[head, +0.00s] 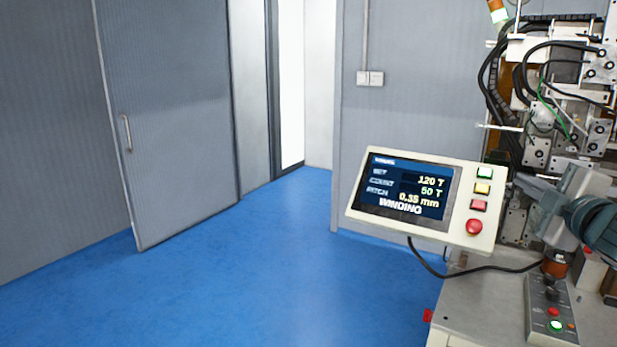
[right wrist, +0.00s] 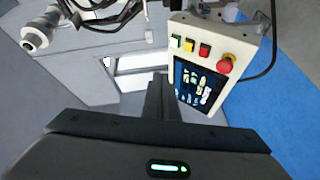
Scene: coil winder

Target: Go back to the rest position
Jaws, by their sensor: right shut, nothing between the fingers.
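My right gripper (head: 520,184) is at the right of the head view, beside the right edge of the control panel (head: 358,211). Its fingers are shut and empty. In the right wrist view the shut fingers (right wrist: 162,88) point up past the panel's edge (right wrist: 226,42); I cannot tell whether they touch it. The panel's screen (head: 407,187) reads WINDING, set 120 T, count 50 T. Beside the screen are a green button (head: 485,173), a yellow button (head: 482,188), a red button (head: 479,205) and a red mushroom knob (head: 474,227). My left gripper is not in view.
The coil winding machine (head: 560,110) with cables stands at the right, close to my right arm. A small button box (head: 543,318) sits on the machine table (head: 480,300). A black cable (head: 450,273) hangs below the panel. The blue floor (head: 260,270) at left is clear.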

